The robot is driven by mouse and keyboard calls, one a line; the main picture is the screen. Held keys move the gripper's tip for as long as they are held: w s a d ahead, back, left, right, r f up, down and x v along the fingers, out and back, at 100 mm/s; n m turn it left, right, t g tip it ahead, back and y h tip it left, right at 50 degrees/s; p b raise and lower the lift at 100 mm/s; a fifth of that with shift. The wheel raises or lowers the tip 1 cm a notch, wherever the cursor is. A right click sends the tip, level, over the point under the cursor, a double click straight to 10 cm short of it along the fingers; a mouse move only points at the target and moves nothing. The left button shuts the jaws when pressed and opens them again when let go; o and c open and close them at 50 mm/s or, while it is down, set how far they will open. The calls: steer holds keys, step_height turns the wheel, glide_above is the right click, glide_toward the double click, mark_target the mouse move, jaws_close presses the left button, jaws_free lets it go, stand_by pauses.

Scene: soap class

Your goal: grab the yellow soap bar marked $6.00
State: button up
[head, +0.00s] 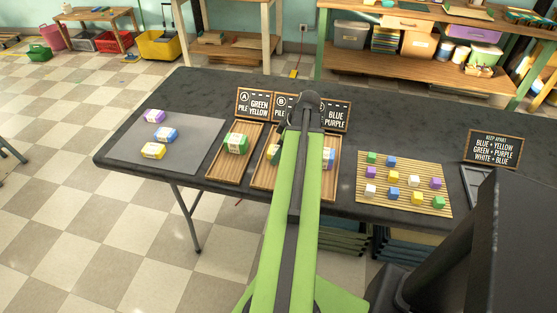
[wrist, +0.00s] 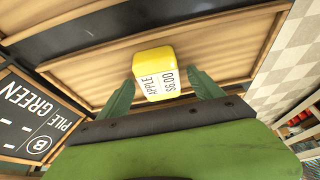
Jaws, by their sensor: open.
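In the wrist view, a yellow soap bar (wrist: 154,73) with a white label reading APPLE and $6.00 lies on a wooden tray (wrist: 85,72). My gripper (wrist: 159,76) is open, with one green finger on each side of the bar's near end. I cannot tell whether the fingers touch it. In the head view my green arm covers the gripper and most of the middle tray (head: 264,178). A yellow piece (head: 272,153) shows there beside the arm.
A sign marked B (wrist: 36,120) stands left of the tray in the wrist view. In the head view, a green bar (head: 236,143) lies in the left tray and a blue-labelled bar (head: 328,158) in the right. A grey mat (head: 190,135) holds 3 bars; a slatted board (head: 405,205) holds several cubes.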

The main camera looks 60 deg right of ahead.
steer(key=shift+r, duration=0.1)
steer(key=shift+c, duration=0.2)
steer(key=c, duration=1.5)
steer(key=shift+r+p, duration=0.6)
steer(key=shift+p, duration=0.1)
step_height(320, 180, up, 4)
steer(key=p, duration=0.4)
steer(key=shift+s+d+r+p, duration=0.1)
steer(key=shift+s+r+p, duration=0.85)
steer(key=shift+s, duration=1)
steer(key=shift+s+r+p, duration=1)
steer(key=shift+s, duration=0.95)
steer(key=shift+s+d+r+p, duration=0.1)
steer(key=shift+s+r+p, duration=0.85)
steer(key=shift+s, duration=1)
